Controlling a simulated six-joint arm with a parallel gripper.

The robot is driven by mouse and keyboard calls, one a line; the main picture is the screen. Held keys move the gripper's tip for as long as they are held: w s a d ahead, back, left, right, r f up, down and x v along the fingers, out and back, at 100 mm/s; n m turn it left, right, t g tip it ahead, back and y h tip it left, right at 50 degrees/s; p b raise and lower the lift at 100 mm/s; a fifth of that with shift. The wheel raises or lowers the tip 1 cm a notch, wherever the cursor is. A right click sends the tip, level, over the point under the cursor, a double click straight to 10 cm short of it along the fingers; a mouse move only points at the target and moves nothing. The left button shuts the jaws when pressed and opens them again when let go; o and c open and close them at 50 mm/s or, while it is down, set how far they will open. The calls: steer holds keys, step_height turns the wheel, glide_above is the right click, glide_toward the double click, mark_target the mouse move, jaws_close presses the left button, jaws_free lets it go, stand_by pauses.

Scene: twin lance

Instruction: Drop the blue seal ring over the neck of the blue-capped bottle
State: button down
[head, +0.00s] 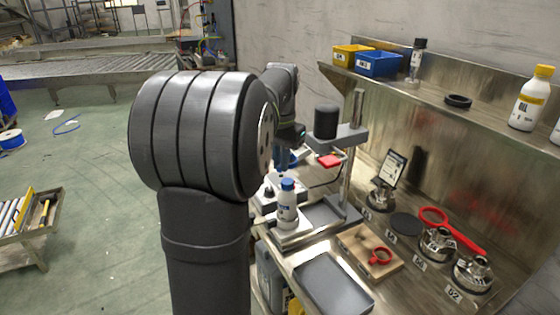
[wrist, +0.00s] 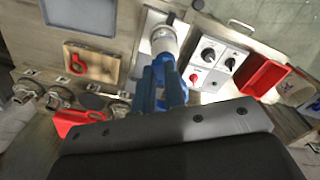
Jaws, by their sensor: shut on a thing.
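The blue-capped bottle (head: 287,208) is white and stands upright on a small platform beside a metal post in the head view. In the wrist view a pale bottle (wrist: 163,38) shows just beyond my fingertips. My gripper (wrist: 166,82) has blue fingers and is shut; in the head view it (head: 287,158) is partly hidden behind my arm, above and behind the bottle. The blue seal ring is hard to separate from the blue fingers; it appears to be held between them, and I see it nowhere else. I cannot tell whether it touches the bottle.
A wooden board (head: 352,246) carries a red ring (head: 379,256). A grey tray (head: 333,284) lies in front. Metal flanged fittings (head: 437,243) and a red tool (head: 455,232) are at the right. The post (head: 352,150) stands close to the bottle. A control box (wrist: 217,55) is beside it.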

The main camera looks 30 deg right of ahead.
steer(key=shift+f, duration=0.1)
steer(key=shift+f, duration=2.35)
steer(key=shift+f, duration=1.25)
stand_by(0.4)
steer(key=c, duration=1.4)
jaws_free()
step_height(320, 180, up, 17)
steer(key=shift+r, duration=0.2)
steer(key=shift+f, duration=0.1)
